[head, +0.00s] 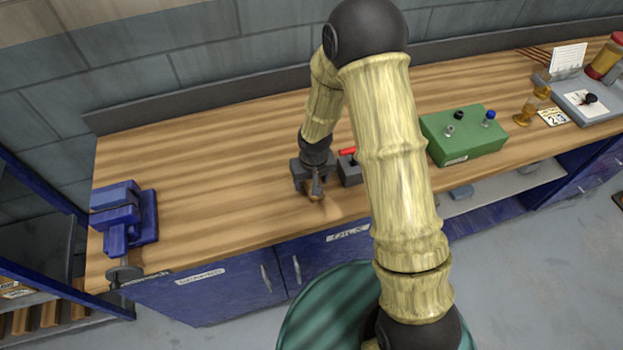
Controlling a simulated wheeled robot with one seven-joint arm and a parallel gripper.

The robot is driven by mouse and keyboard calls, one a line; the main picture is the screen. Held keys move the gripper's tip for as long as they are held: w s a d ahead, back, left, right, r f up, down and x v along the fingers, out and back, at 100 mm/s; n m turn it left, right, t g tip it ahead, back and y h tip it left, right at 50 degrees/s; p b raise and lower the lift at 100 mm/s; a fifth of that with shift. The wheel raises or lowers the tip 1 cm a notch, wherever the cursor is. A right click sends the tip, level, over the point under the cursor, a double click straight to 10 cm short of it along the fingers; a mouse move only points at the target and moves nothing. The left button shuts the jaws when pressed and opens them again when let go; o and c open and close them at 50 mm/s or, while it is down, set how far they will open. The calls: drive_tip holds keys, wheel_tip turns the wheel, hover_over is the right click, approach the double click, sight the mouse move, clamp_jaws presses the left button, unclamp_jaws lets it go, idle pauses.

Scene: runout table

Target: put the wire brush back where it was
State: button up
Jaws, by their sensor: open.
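My gripper (314,186) points down over the front part of the wooden bench top, left of my forearm. It is open. A small tan-brown piece (313,196) shows at its fingertips, close to the bench surface. It may be the wire brush, but it is too small and too covered by the gripper to be sure. I cannot tell whether the fingers touch it. No other thing in view is clearly a wire brush.
A small grey block (349,174) and a red item (347,152) are close right of the gripper, partly behind my arm. A green box (463,135) with knobs stands further right. A blue vise (124,215) is at the left end. The bench (215,160) between vise and gripper is clear.

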wheel_tip(320, 180, up, 12)
drive_tip(key=s, duration=0.1)
drive_tip(key=shift+s+d, duration=0.2)
idle(0.8)
drive_tip(key=s+d+r+m, duration=0.1)
drive_tip(key=s+d+r, duration=0.2)
drive_tip(key=s+d, duration=0.2)
drive_tip(key=s+d+r+m+t, duration=0.1)
drive_tip(key=s+d+r+m, duration=0.1)
drive_tip(key=s+d, duration=0.4)
drive_tip(key=shift+d+r, duration=0.9)
drive_tip(key=shift+d, duration=0.2)
drive_tip(key=shift+w, duration=0.1)
